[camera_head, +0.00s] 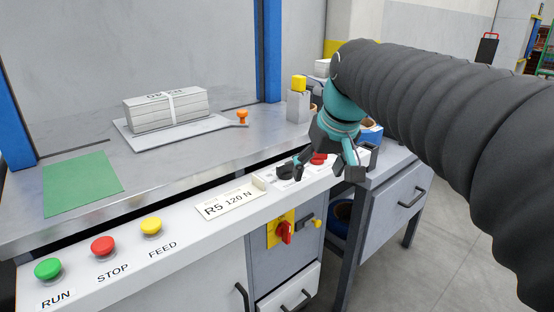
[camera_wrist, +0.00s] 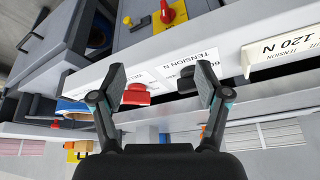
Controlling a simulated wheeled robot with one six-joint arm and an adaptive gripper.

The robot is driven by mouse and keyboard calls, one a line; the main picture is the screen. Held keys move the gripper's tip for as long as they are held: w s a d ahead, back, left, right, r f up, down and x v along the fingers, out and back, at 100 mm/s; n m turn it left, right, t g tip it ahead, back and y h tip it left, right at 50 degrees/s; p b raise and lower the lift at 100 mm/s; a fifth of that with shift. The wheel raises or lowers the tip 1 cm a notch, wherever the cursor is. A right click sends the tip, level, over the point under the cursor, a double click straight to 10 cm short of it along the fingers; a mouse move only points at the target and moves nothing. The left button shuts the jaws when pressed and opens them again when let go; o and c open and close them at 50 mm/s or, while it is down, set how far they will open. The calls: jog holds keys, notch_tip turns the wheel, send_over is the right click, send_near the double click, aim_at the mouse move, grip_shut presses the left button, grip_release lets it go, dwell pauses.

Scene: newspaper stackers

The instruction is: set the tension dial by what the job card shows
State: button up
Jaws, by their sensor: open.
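The job card (camera_head: 229,203) is a white plate on the console front, reading "R5 120 N"; it also shows upside down in the wrist view (camera_wrist: 283,48). The tension dial (camera_wrist: 187,82) is a black knob on a white scale marked "TENSION N", beside the right finger in the wrist view. Its pointer setting is not readable. My gripper (camera_head: 326,168) is open and empty, pointing down over the right end of the console. In the wrist view, the dial and a red knob (camera_wrist: 136,94) lie between or just beyond the spread fingers (camera_wrist: 163,78); I cannot tell any contact.
Green, red and yellow buttons (camera_head: 103,246) line the console's left. A red rotary switch (camera_head: 284,232) on yellow sits below. Behind are a bundled newspaper stack (camera_head: 166,108), an orange knob (camera_head: 242,116) and a green mat (camera_head: 83,183). A grey drawer cabinet (camera_head: 392,208) stands right.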

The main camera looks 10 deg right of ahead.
aim_at(286, 163)
notch_tip(286, 163, up, 12)
jog(key=w+a+n+y, duration=0.1)
jog(key=w+a+n, duration=0.1)
jog(key=n, duration=0.2)
jog(key=shift+n+g, duration=0.5)
jog(key=shift+n, duration=0.1)
jog(key=x, duration=0.4)
jog(key=b+x, duration=0.1)
jog(key=x, duration=0.4)
jog(key=s+a+b+x, duration=0.1)
jog(key=x, duration=0.3)
jog(key=shift+w+f, duration=0.1)
jog(key=shift+f, duration=0.25)
jog(key=c, duration=1.2)
